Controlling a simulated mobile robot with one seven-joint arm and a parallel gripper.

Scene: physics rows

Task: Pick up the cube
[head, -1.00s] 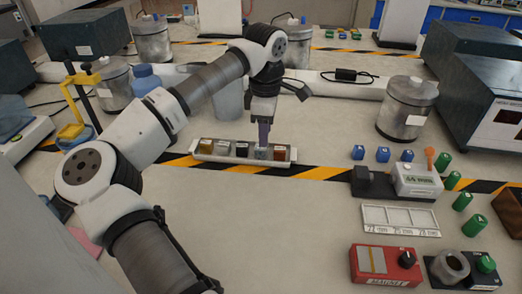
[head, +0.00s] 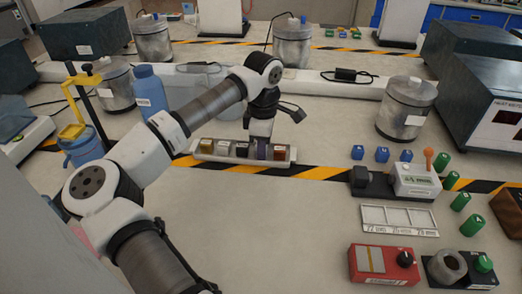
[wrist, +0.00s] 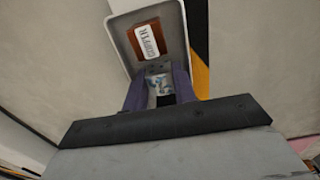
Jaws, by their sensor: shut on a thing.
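A white tray (head: 293,155) on the table holds a row of small cubes of different colours. My gripper (head: 262,151) points down into the tray, just left of the copper-brown cube (head: 280,153) at the right end. In the wrist view its purple fingers (wrist: 160,90) are shut on a silvery grey cube (wrist: 160,82), whose mark is too blurred to read. The copper cube (wrist: 149,40), labelled COPPER, sits beyond it in the tray (wrist: 178,15). In the head view the fingers mostly hide the held cube. It appears to be still down in the tray.
Several blue cubes (head: 382,155) and green pieces (head: 460,201) lie to the right. A white slotted rack (head: 399,218) and a red box (head: 383,264) stand at front right. A blue bottle (head: 150,90) is behind my arm. The table front centre is clear.

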